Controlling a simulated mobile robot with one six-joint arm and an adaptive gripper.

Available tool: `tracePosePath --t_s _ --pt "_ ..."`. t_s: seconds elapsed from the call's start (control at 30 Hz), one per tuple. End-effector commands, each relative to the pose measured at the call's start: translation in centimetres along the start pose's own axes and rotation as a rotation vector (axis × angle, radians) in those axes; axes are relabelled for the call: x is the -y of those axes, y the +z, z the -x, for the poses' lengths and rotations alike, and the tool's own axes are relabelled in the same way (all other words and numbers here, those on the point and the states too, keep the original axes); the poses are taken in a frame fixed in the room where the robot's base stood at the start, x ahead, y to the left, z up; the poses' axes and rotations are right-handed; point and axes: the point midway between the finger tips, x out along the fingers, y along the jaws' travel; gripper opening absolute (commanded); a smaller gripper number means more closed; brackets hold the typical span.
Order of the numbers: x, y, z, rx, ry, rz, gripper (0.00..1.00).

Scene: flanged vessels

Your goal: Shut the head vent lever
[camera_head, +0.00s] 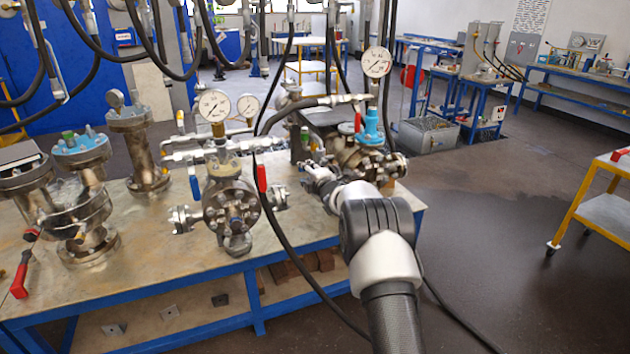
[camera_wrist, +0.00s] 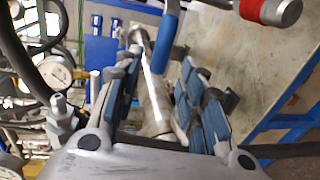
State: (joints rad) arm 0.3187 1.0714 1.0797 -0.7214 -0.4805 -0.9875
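Several valve levers stand on the bench, and I cannot tell for certain which is the head vent lever. In the head view a red lever (camera_head: 262,178) and a blue lever (camera_head: 194,183) hang beside the middle flanged vessel (camera_head: 232,207). Another red lever (camera_head: 357,121) stands upright by a blue fitting on the right-hand assembly. In the wrist view my gripper (camera_wrist: 162,60) is open, its blue-padded fingers apart. A steel pipe (camera_wrist: 154,88) shows between them, with a blue lever (camera_wrist: 165,42) near the fingertips. Contact is unclear. My arm partly hides the right-hand assembly in the head view.
Pressure gauges (camera_head: 214,105) and (camera_head: 376,62) rise above the fittings. Black hoses hang overhead and cross the bench front. More flanged vessels (camera_head: 138,145) stand at left. A red-tipped part (camera_wrist: 270,9) is at the wrist view's top right.

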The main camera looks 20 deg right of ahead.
Motion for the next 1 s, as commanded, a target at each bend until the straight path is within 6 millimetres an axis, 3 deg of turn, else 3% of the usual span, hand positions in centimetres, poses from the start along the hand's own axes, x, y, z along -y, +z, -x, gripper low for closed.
tracePosePath --t_s 0.43,1.0 --pt "0.0 0.1 6.2 0.002 0.000 0.000 0.37" --pt "0.0 0.0 7.0 0.001 0.000 0.001 0.37"
